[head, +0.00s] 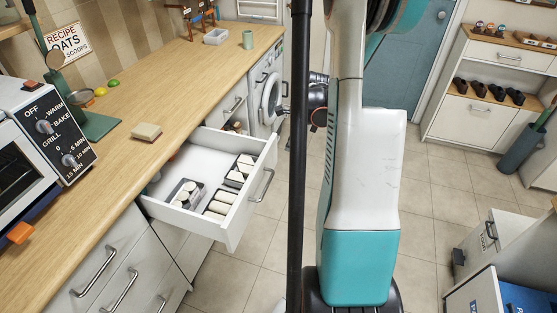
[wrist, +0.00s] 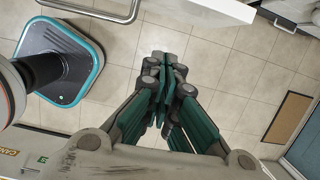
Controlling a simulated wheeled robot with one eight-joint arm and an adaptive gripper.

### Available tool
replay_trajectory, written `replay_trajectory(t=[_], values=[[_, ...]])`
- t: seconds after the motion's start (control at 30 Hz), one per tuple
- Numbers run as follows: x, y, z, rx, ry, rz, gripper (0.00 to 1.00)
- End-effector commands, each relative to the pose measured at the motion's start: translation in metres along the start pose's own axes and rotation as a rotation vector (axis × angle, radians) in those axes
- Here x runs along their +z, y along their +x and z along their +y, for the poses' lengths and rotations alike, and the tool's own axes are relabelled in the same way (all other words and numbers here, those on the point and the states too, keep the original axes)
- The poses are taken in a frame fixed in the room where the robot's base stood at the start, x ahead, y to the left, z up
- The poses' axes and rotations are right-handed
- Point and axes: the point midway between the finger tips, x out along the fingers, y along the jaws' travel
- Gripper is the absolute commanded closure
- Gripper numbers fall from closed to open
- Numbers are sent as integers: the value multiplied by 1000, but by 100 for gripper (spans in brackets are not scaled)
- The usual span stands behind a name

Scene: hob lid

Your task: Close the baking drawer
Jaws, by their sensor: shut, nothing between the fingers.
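The open drawer (head: 234,218) juts out from under the wooden counter in the head view. It is white, with a metal bar handle (head: 262,185) on its front. Inside are dark trays (head: 186,194) holding pale round-topped items. I see no label on it, so I cannot confirm its name. My gripper (wrist: 165,75) is shut and empty in the wrist view, above the tiled floor. It is not clear in the head view, where my arm blocks the middle. A bar handle (wrist: 110,12) shows at the wrist view's top left; I cannot tell whose it is.
The wooden counter (head: 165,105) carries an oven (head: 38,140), a sponge-like block (head: 146,132) and a green cup (head: 248,39). A low shelf unit (head: 470,116) stands at the right. Tiled floor (head: 435,190) lies between.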

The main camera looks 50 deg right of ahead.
Motion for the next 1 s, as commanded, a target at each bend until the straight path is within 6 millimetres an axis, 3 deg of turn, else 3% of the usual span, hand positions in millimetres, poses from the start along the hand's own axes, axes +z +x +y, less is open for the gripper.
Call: replay_trajectory(t=[0.1,0.27,0.7,1.0], values=[[-11,8,-2,5,44,2,100],[-11,25,-2,5,46,3,100],[-11,110,-1,5,43,3,100],[25,114,-2,4,42,3,100]])
